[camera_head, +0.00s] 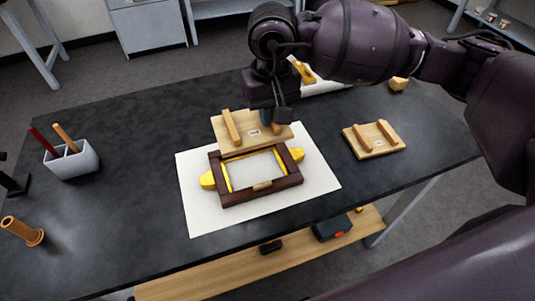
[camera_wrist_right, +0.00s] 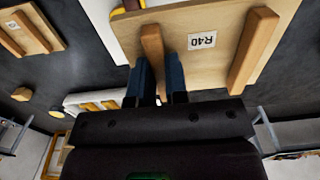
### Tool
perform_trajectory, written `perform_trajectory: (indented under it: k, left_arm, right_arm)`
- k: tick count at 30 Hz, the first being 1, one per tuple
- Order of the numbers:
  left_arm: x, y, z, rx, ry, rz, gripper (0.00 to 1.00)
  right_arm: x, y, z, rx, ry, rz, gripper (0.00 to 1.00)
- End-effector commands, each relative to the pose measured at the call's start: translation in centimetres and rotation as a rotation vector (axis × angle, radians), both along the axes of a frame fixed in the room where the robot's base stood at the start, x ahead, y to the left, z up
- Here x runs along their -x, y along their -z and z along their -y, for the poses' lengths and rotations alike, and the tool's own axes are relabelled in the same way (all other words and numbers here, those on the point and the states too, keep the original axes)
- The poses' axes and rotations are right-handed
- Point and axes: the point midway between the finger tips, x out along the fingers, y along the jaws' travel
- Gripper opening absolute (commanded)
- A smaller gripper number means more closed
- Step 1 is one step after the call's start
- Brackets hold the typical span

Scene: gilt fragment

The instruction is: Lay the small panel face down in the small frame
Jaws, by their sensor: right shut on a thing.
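My right gripper (camera_head: 268,118) is shut on one wooden batten of a light wood panel (camera_head: 233,144). The wrist view shows the fingers (camera_wrist_right: 159,85) on either side of that batten, and the panel (camera_wrist_right: 213,62) has a second batten and a label reading R40. The battens face up. The panel is held just behind a dark brown frame (camera_head: 216,172), partly overlapping its back rail in the picture; I cannot tell the height gap. The frame lies on a white sheet (camera_head: 205,218), with yellow pieces (camera_head: 207,180) at its sides. My left gripper is not in view.
A second panel with two battens (camera_head: 363,142) lies on the dark table at the right. The left middle is clear.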

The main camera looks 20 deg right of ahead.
Motion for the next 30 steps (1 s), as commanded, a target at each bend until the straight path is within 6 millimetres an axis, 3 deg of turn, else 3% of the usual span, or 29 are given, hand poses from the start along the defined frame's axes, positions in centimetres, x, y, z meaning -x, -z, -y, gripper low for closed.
perform_trajectory:
  k: [3, 10, 20, 30]
  left_arm:
    - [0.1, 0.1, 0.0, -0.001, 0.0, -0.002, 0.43]
    - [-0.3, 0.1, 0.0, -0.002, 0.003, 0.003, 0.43]
    - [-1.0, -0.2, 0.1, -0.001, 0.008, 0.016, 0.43]
    - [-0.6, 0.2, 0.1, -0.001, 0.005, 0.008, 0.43]
  right_arm:
    - [0.1, 2.8, 0.0, -0.001, 0.0, -0.004, 0.0]
    - [0.1, 7.3, 0.0, -0.001, 0.001, -0.003, 0.0]
    - [0.0, 9.6, -0.1, -0.001, 0.0, -0.001, 0.0]
    - [0.0, 13.3, 0.0, -0.001, 0.0, -0.001, 0.0]
